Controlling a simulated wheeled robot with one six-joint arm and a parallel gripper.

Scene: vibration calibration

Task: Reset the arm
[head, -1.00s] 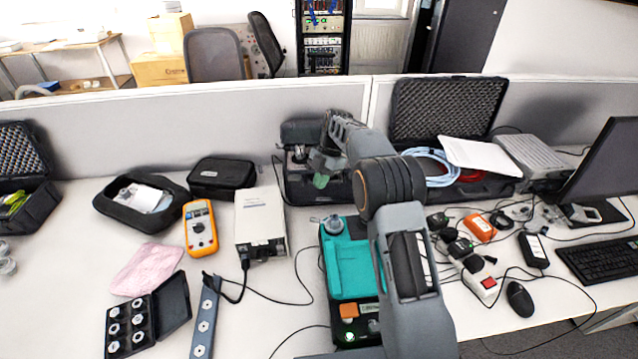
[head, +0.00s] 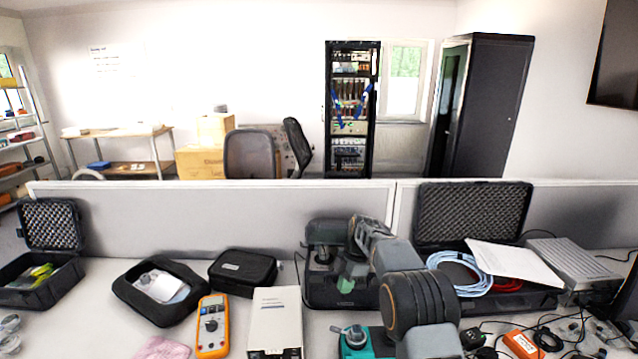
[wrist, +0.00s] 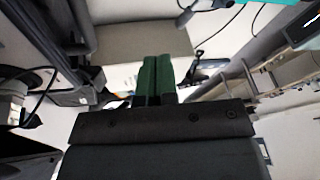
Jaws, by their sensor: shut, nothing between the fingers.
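My arm reaches from the bottom of the head view toward the back of the desk. My gripper (head: 346,285) is at its far end, with green fingertips, in front of an open dark case (head: 318,298) by the partition. In the wrist view the two green fingers (wrist: 157,78) stand side by side, pressed together, with nothing between them. The gripper is held above the desk; its exact height is hard to tell.
A teal device (head: 372,345) is beside my arm. A white box (head: 275,322), an orange multimeter (head: 211,326) and a black pouch (head: 242,272) stand left. An open case (head: 472,215) with blue cable (head: 460,272) is right. A grey partition (head: 180,215) runs behind.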

